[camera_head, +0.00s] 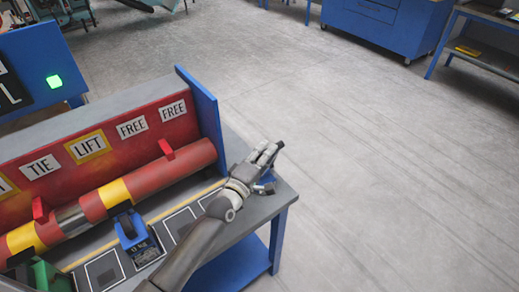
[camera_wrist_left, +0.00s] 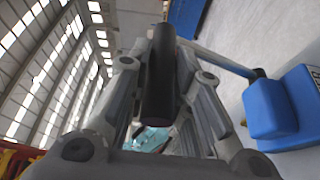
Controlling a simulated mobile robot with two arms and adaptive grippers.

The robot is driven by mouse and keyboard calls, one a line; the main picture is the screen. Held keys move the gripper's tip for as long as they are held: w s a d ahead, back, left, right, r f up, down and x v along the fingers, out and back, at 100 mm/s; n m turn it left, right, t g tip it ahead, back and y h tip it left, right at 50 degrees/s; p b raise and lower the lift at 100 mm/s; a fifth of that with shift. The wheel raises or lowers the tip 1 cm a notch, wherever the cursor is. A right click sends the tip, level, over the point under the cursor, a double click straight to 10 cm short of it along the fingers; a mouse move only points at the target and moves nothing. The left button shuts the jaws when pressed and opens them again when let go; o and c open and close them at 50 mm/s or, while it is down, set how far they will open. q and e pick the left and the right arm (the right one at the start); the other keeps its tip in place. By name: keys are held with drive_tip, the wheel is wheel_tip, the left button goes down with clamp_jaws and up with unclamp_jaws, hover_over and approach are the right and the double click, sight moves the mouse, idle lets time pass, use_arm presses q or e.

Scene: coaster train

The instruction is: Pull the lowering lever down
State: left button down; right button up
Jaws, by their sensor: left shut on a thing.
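The lowering lever shows as a black handle tip (camera_head: 280,145) at the right end of the grey bench. In the left wrist view its black grip (camera_wrist_left: 158,85) stands between the finger pads. My left gripper (camera_head: 268,154) reaches over the bench from below and is shut on this grip. The blue lever base (camera_head: 267,179) is partly hidden under the gripper. In the left wrist view a blue block (camera_wrist_left: 280,108) is at the right, beside a grey rod (camera_wrist_left: 225,60). My right gripper is not in view.
A red, yellow and grey cylinder (camera_head: 170,167) lies along the bench before a red panel with TIE, LIFT and FREE labels. A blue block (camera_head: 133,230) marked with a weight stands on the bench. A green light (camera_head: 54,81) glows at left. Open floor lies right.

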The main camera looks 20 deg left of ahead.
use_arm(q)
drive_tip(key=shift+s+d+f+m+b, duration=0.45)
drive_tip(key=shift+s+d+m+b, duration=0.1)
drive_tip(key=shift+d+m, duration=0.2)
drive_tip(key=c, duration=1.3)
unclamp_jaws()
drive_tip(key=shift+r+t, duration=0.1)
drive_tip(key=shift+t, duration=0.2)
drive_tip(key=v, duration=1.2)
